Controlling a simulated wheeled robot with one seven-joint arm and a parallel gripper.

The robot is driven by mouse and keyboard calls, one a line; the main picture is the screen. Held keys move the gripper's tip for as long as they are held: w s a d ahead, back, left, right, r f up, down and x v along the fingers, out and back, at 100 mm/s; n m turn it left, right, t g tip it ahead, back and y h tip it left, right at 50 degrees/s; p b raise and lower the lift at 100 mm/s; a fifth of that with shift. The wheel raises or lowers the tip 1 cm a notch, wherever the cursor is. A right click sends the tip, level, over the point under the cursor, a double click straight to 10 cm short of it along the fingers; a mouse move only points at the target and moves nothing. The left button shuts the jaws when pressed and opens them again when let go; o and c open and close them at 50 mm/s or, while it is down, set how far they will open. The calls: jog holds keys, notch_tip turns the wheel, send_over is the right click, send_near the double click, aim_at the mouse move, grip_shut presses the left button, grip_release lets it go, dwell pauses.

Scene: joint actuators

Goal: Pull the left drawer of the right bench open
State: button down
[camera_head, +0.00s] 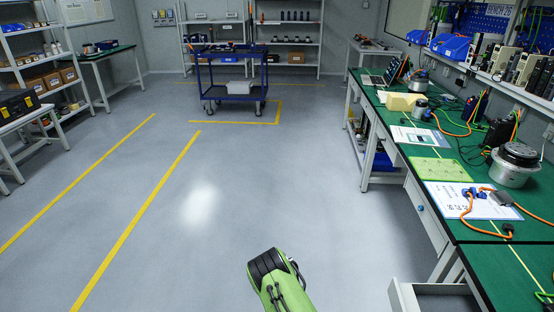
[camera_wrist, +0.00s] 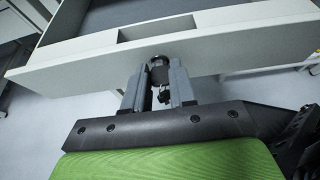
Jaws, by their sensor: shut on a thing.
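In the wrist view, my gripper (camera_wrist: 160,76) is shut on a small dark round knob (camera_wrist: 159,60) at the middle of a pale drawer front (camera_wrist: 88,64). The drawer stands pulled out, and its grey inside (camera_wrist: 150,17) shows behind the front. In the head view, an open drawer (camera_head: 432,288) juts out under the near part of the right bench (camera_head: 526,262) at the bottom edge, partly cut off. A drawer with a blue knob (camera_head: 421,209) farther along the bench is shut. My gripper is outside the head view.
The bench top holds a silver motor (camera_head: 515,164), orange cables (camera_head: 468,208) and a light green mat (camera_head: 446,169). A blue cart (camera_head: 233,83) stands at the back. The grey floor (camera_head: 240,190) left of the bench is clear.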

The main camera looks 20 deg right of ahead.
jog(key=shift+w+a, duration=0.25)
jog(key=shift+a, duration=0.35)
jog(key=shift+w+a, duration=0.3)
jog(key=shift+a, duration=0.35)
jog(key=shift+w+a, duration=0.25)
jog(key=shift+a, duration=0.35)
jog(key=shift+w+a, duration=0.25)
jog(key=shift+a, duration=0.35)
jog(key=shift+w+a, duration=0.3)
jog(key=shift+a, duration=0.35)
jog(key=shift+w+a, duration=0.25)
jog(key=shift+a, duration=0.35)
jog(key=a, duration=0.1)
jog(key=w+a, duration=0.1)
jog(key=a+b, duration=0.1)
jog(key=a, duration=0.1)
jog(key=shift+w+f, duration=0.1)
jog(key=shift+w, duration=0.25)
jog(key=shift+d, duration=0.1)
jog(key=c, duration=0.8)
grip_release()
jog(key=shift+s+d, duration=0.1)
jog(key=shift+c, duration=0.2)
